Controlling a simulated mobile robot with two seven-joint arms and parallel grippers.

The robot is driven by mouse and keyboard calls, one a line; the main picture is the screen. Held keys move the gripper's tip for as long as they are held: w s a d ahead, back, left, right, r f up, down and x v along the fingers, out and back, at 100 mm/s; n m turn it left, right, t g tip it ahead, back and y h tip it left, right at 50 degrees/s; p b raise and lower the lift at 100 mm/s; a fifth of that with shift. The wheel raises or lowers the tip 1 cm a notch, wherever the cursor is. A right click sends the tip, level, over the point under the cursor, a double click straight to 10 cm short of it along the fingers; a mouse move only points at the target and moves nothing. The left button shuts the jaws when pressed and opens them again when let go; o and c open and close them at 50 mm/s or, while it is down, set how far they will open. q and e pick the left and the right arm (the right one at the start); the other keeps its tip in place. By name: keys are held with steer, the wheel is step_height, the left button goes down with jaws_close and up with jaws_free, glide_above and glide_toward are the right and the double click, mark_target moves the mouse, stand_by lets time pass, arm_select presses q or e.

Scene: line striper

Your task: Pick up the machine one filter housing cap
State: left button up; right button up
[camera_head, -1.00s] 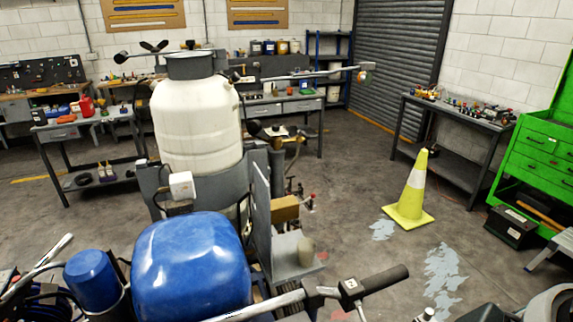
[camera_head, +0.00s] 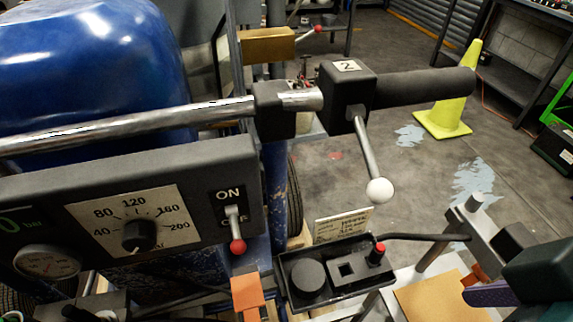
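I cannot pick out a filter housing cap for certain. The near machine carries a "2" label on its black handle block (camera_head: 346,82).
A control panel (camera_head: 130,208) with a dial and ON switch fills the left. A chrome bar (camera_head: 130,123) and lever (camera_head: 370,150) stand above. A blue tank (camera_head: 90,70) is behind. A yellow cone (camera_head: 453,95) stands on open floor at right.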

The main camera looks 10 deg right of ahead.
step_height(320, 180, down, 9)
steer(key=w+a+n+b, duration=0.1)
steer(key=w+a+b, duration=0.1)
steer(key=b, duration=0.4)
steer(key=n+g+y+b, duration=0.25)
steer(key=n+b, duration=0.35)
steer(key=n, duration=0.4)
glide_toward(312, 275)
steer(key=f, duration=0.1)
steer(key=shift+t+y, duration=0.25)
steer(key=shift+y, duration=0.2)
steer(key=b+x, duration=0.1)
steer(key=x, duration=0.3)
steer(key=shift+f, duration=0.4)
steer(key=b+x, duration=0.1)
steer(key=x, duration=0.4)
steer(key=shift+s, duration=0.1)
arm_select(q)
step_height(312, 275, down, 17)
steer(key=shift+f, duration=0.15)
arm_select(e)
steer(key=shift+c, duration=0.3)
steer(key=c, duration=0.9)
